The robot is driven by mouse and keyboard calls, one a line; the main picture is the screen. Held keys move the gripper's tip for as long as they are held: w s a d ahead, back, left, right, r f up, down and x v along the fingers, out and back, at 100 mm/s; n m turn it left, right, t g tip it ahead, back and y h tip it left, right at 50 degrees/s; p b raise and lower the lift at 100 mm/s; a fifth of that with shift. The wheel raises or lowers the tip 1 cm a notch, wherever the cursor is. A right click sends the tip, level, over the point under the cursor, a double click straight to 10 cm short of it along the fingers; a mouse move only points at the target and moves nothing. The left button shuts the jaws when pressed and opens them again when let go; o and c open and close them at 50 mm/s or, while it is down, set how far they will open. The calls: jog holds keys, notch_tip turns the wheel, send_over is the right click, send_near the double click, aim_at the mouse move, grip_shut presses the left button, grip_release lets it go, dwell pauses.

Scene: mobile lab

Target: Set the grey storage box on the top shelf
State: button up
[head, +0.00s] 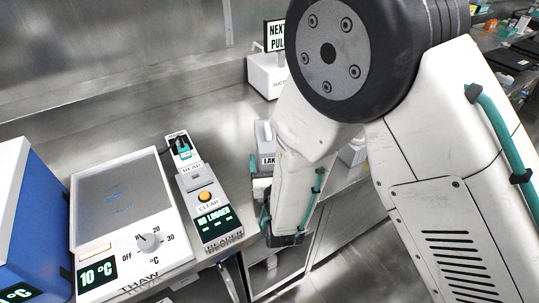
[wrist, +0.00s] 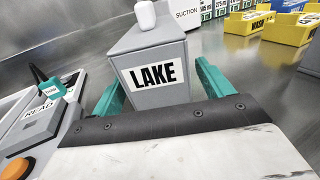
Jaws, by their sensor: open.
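The grey storage box (wrist: 150,52), labelled LAKE, stands on the steel bench with a white knob on its lid. In the head view the box (head: 264,134) is partly hidden behind my arm. My gripper (wrist: 160,88) is open, with one teal finger on each side of the box's near end. I cannot tell whether the fingers touch it. In the head view the gripper is mostly hidden by my arm. No top shelf can be made out.
A reader device (head: 206,205) and a thaw plate (head: 130,220) stand left of the box, with a blue unit (head: 30,215) beyond. A white suction unit (head: 268,76) stands behind. Yellow wash racks (wrist: 248,22) are at the right in the wrist view.

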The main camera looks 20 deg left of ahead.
jog(key=v, duration=0.9)
jog(key=shift+s, duration=0.1)
jog(key=w+d+r+m+t+h, duration=0.3)
jog(key=w+d+r+m+h, duration=0.45)
jog(key=d+r, duration=0.2)
jog(key=w+d+r+m+g+h, duration=0.1)
jog(key=d+r+m+g+h, duration=0.4)
jog(key=d, duration=0.6)
jog(key=d+r+m+g+h, duration=0.1)
jog(key=d+r+m+h, duration=0.3)
jog(key=d+m+h, duration=0.5)
jog(key=s+d+r+m+g+y, duration=0.2)
jog(key=s+d+m+g, duration=0.95)
jog(key=d, duration=0.45)
jog(key=s+a+r+m+y, duration=0.2)
jog(key=s+a+m+y, duration=0.2)
jog(key=s+m+y, duration=0.4)
jog(key=s+y, duration=0.2)
jog(key=s, duration=0.2)
jog(key=shift+r, duration=0.2)
jog(key=shift+o, duration=0.4)
jog(key=shift+s+a+r+y, duration=0.1)
jog(key=shift+a+r+y, duration=0.1)
jog(key=shift+a+y, duration=0.35)
